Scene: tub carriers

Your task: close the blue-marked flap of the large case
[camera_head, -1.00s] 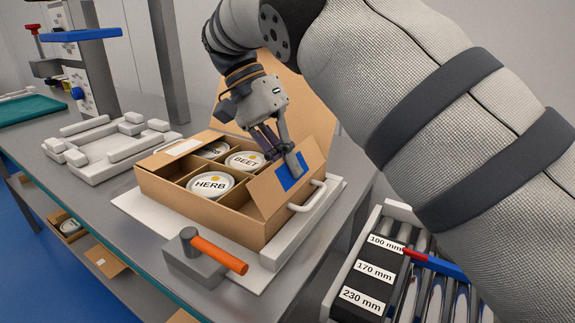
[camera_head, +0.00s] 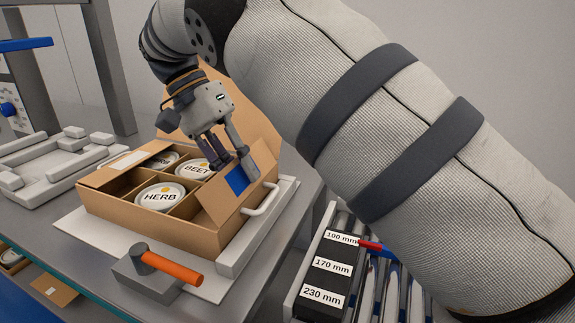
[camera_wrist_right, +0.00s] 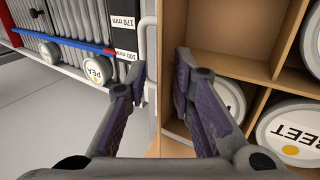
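The large case (camera_head: 150,217) is an open cardboard box with dividers and several round tins in its cells. Its blue-marked flap (camera_head: 212,200) stands up, tilted, at the right side, with the blue mark (camera_head: 235,182) on its outer face. My right gripper (camera_head: 238,168) is over this flap, one finger before the outer face and the other on the tin side. In the right wrist view its fingers (camera_wrist_right: 160,85) are spread, with a tan cardboard edge between them; I cannot tell if either touches. My left gripper is in no view.
A larger flap (camera_head: 255,120) stands open behind. The case lies on a white tray (camera_head: 240,248) with a handle (camera_head: 262,199). A grey block with an orange handle (camera_head: 172,268) is in front. A roller rack with a labelled black panel (camera_head: 318,285) is at right.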

